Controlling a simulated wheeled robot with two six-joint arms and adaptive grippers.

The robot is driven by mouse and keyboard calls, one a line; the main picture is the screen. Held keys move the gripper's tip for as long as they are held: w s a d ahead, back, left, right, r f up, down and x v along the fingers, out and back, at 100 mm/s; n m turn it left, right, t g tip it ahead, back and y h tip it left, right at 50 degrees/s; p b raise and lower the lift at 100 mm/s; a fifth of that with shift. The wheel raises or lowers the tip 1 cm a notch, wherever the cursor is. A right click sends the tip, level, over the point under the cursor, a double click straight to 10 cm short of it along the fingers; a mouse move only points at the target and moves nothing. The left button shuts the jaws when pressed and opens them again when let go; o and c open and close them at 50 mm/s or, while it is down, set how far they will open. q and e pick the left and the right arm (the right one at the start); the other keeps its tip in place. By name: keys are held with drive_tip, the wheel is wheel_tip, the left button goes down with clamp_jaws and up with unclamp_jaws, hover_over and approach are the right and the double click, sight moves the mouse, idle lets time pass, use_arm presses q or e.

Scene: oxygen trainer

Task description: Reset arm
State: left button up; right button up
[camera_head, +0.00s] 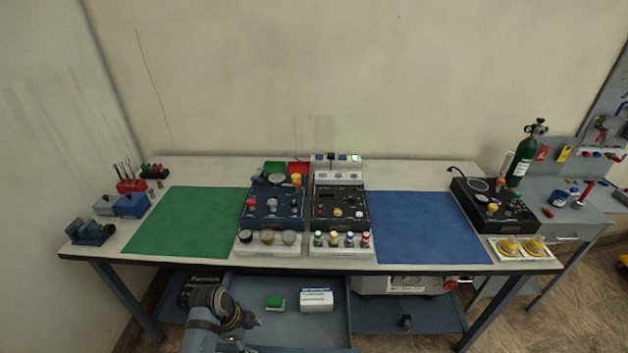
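One of my arms (215,312) shows low in the head view, in front of the table's front edge and left of the middle. No gripper fingers can be made out on it. The other arm is not in view. The table (340,258) carries a green mat (185,222) on the left and a blue mat (430,228) on the right. Two dark control panels, a blue one (273,207) and a black one (341,207), stand between the mats. Nothing on the table is touched by my arm.
A black device (495,205) and a tray with yellow parts (520,248) sit at the table's right end. A green cylinder (522,160) stands behind them. A vise (92,232) and small boxes (131,205) are at the left. A lower shelf (355,312) holds boxes. Both mats are clear.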

use_arm(q)
drive_tip(key=shift+s+a+r+n, duration=0.2)
drive_tip(key=shift+s+a+n, duration=0.1)
drive_tip(key=shift+s+n, duration=0.15)
drive_tip(key=shift+s+a+r+n, duration=0.25)
drive_tip(key=shift+s+n, duration=0.1)
drive_tip(key=shift+s, duration=0.1)
drive_tip(key=shift+s+a+n+y, duration=0.4)
drive_tip(key=shift+a+n, duration=0.15)
drive_tip(key=shift+n, duration=0.35)
drive_tip(key=s+a+r+n+t+y, duration=0.1)
drive_tip(key=s+a+r+n+y, duration=0.15)
drive_tip(key=s+r+n, duration=0.35)
drive_tip(key=s+a+r+n+t+y, duration=0.1)
drive_tip(key=s+a+r+n, duration=0.2)
drive_tip(key=n, duration=0.5)
wheel_tip(320, 180, down, 27)
drive_tip(key=s+a, duration=0.3)
drive_tip(key=s+a+f+g+b, duration=0.1)
drive_tip(key=s+f+g, duration=0.1)
drive_tip(key=s+f, duration=1.5)
drive_tip(key=shift+s+f+h, duration=0.3)
drive_tip(key=shift+s+h, duration=0.05)
drive_tip(key=shift+s, duration=0.5)
use_arm(e)
drive_tip(key=shift+w+f, duration=0.45)
drive_tip(key=shift+w, duration=0.4)
